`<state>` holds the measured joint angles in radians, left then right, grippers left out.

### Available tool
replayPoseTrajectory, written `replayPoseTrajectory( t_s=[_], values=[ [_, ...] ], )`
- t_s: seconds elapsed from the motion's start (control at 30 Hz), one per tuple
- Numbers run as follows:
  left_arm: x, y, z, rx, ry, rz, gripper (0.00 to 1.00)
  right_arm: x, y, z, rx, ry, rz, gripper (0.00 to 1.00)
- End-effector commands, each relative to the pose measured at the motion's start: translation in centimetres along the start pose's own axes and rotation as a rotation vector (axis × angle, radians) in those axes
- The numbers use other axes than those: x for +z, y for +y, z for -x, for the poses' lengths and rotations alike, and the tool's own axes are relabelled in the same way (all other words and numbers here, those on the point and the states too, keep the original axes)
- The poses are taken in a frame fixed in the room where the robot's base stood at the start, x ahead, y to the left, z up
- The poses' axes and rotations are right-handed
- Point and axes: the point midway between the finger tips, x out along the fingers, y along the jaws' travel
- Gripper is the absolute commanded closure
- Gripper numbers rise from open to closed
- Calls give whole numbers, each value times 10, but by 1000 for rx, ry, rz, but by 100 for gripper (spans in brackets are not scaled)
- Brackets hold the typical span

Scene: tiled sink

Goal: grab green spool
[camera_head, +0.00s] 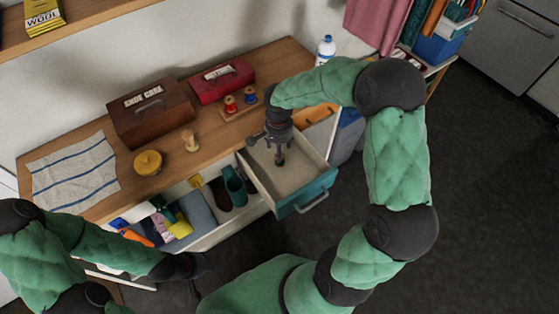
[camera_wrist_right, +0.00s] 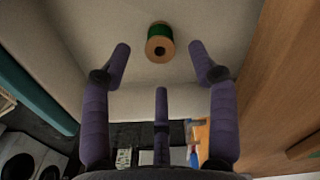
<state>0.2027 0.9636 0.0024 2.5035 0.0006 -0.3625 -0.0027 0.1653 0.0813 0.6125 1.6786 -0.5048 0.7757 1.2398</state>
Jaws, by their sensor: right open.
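The green spool (camera_wrist_right: 159,42) has dark green thread and a tan end with a dark hole. It stands on the pale floor of an open drawer (camera_head: 308,202), which has a teal front. My right gripper (camera_wrist_right: 159,58) is open in the right wrist view, with the spool beyond its fingertips, between them in the picture and apart from them. In the head view my right gripper (camera_head: 279,150) hangs down over the drawer, and I cannot clearly make out the spool there. My left gripper (camera_head: 196,275) is low at the left, dark and partly unclear.
Drawer walls surround the spool.

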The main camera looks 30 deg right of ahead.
Motion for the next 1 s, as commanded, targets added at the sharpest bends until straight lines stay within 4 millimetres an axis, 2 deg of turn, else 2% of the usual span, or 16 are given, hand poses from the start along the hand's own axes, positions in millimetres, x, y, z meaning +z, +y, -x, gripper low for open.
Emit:
replayPoseTrajectory(
  t_s=[0.27, 0.5, 0.8, 0.97, 1.0],
  values=[
    [0, -3, -9, 0, 0, 0, 60, -1, 0, -22, 0, -1, 0, 40],
    [-1, -8, -24, 0, 0, 0, 60, -3, 2, -56, 1, -1, 0, 40],
    [-1, -8, -24, 0, 0, 0, 60, -3, 1, -60, -1, 0, -1, 40],
    [-1, -8, -24, 0, 0, 0, 60, -3, 1, -60, -1, 0, 0, 85],
    [-1, -8, -24, 0, 0, 0, 60, -3, 1, -60, -1, 0, 0, 90]
  ],
)
